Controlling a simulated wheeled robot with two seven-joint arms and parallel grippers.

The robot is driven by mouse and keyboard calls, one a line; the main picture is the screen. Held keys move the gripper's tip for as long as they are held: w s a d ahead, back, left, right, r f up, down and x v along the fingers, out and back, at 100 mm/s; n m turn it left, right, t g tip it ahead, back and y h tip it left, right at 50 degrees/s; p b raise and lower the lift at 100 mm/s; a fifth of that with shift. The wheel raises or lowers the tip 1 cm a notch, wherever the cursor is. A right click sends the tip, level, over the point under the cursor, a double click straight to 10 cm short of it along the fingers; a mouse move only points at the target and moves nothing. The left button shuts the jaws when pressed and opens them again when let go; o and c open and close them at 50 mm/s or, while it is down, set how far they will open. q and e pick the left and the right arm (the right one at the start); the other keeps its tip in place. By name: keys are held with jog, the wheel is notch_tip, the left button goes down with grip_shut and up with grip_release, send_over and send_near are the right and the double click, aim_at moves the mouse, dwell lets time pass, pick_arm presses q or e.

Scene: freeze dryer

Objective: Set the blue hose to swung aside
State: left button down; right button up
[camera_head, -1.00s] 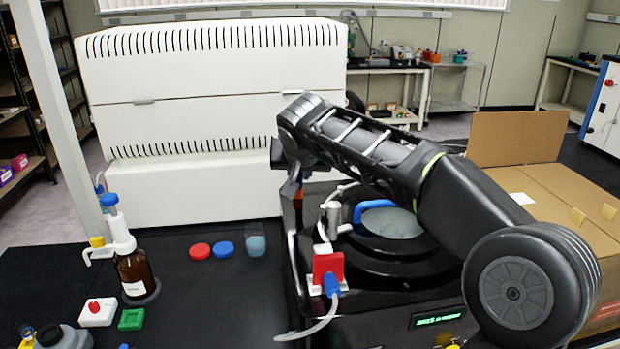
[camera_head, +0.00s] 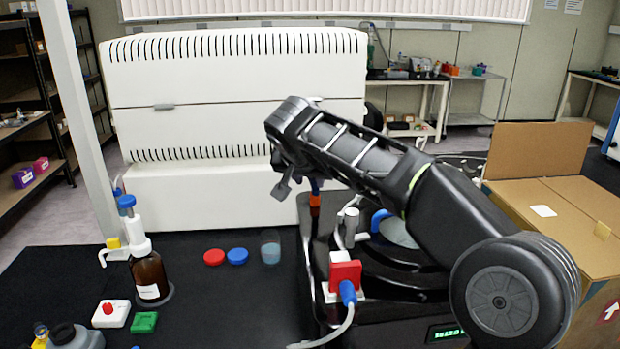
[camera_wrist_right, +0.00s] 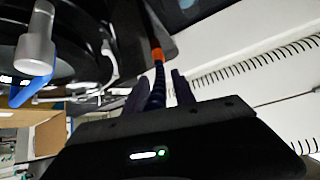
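The blue hose is a dark blue ribbed tube with an orange end, upright at the back left of the black dryer (camera_head: 400,283). In the head view its orange end (camera_head: 314,200) shows below my right gripper (camera_head: 290,183), with a bit of blue above it. In the right wrist view the hose (camera_wrist_right: 157,86) runs between the two fingers of my right gripper (camera_wrist_right: 159,90), its orange end beyond them. The fingers stand apart with narrow gaps beside the hose. Its upper part is hidden by the gripper body. My left gripper is not in view.
A blue handle (camera_head: 378,220) and grey post (camera_head: 350,224) stand on the dryer near my forearm. A red-and-white block (camera_head: 345,277) with a blue plug is at its front left. An open carton (camera_head: 545,190) stands right. A brown bottle (camera_head: 149,275) and caps are left.

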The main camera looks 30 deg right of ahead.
jog(key=shift+o, duration=0.7)
jog(key=b+v, duration=0.1)
jog(key=v, duration=0.7)
jog(key=shift+f, duration=0.1)
